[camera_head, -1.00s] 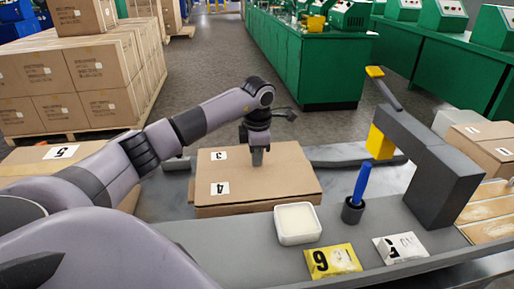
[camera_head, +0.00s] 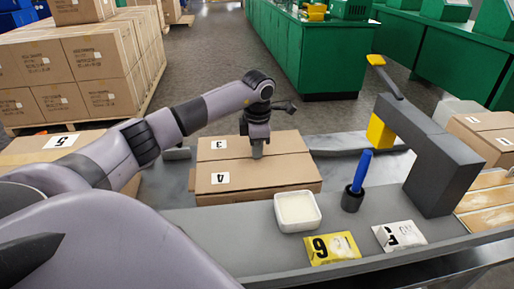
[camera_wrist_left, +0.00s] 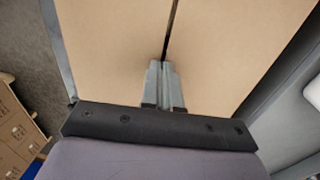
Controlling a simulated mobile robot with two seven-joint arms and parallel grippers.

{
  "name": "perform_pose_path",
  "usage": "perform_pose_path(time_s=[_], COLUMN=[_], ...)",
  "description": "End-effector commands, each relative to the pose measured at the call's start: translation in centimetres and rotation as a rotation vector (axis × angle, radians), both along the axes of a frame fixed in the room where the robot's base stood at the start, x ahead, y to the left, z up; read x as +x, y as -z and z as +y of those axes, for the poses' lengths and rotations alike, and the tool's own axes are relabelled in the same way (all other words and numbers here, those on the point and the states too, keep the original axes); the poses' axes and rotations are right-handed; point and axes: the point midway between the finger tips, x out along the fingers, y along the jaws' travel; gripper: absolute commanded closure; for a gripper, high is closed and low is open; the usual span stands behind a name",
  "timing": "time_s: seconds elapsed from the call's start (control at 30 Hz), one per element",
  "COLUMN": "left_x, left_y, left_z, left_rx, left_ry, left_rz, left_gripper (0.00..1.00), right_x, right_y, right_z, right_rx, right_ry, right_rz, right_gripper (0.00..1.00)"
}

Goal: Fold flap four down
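A cardboard box (camera_head: 285,180) stands on the grey work surface. Its top flaps lie nearly flat: flap three (camera_head: 285,142), labelled 3, on the far side and flap four (camera_head: 275,170), labelled 4, on the near side. A narrow dark seam between two flaps shows in the wrist view. My left gripper (camera_head: 257,153) points down at the seam near the middle of the box top. In the left wrist view its fingers (camera_wrist_left: 165,68) are together, with nothing visible between them. Whether the tips touch the cardboard is unclear. My right gripper is out of view.
A white dish (camera_head: 297,210), a blue pen in a dark cup (camera_head: 352,200), a yellow packet (camera_head: 332,248) and a white packet (camera_head: 399,236) lie in front. A grey arched fixture (camera_head: 435,165) stands right. Another box labelled 5 (camera_head: 40,150) is at left.

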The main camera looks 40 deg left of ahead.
Motion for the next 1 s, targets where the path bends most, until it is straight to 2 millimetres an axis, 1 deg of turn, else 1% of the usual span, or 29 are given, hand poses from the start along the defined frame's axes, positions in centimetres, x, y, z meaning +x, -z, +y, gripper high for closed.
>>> perform_pose_path(time_s=[0.23,0.47,0.57,0.83,0.87,0.9,1.0], left_x=[0.0,-0.1,-0.1,-0.6,-0.6,-0.5,-0.5], left_y=[-1.2,-1.7,-2.4,-6.0,-6.4,-7.2,-9.6], left_z=[0.1,0.1,0.1,0.7,0.7,0.7,0.7], left_rx=[0.001,0.001,0.001,0.002,0.002,0.002,0.001], left_ry=[-0.001,-0.001,-0.001,-0.004,-0.004,-0.005,-0.005], left_rz=[0.001,0.001,0.000,0.001,-0.001,-0.005,-0.005], left_gripper=[1.00,1.00,1.00,1.00,1.00,1.00,1.00], right_x=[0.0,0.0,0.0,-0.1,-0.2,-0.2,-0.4], right_y=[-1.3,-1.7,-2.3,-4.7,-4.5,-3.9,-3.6], right_z=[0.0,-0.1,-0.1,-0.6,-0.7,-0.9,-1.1], right_rx=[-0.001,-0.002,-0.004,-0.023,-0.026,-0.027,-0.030], right_ry=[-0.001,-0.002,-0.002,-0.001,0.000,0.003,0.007], right_rz=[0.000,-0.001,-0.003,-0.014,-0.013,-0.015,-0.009], right_gripper=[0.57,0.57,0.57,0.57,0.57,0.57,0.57])
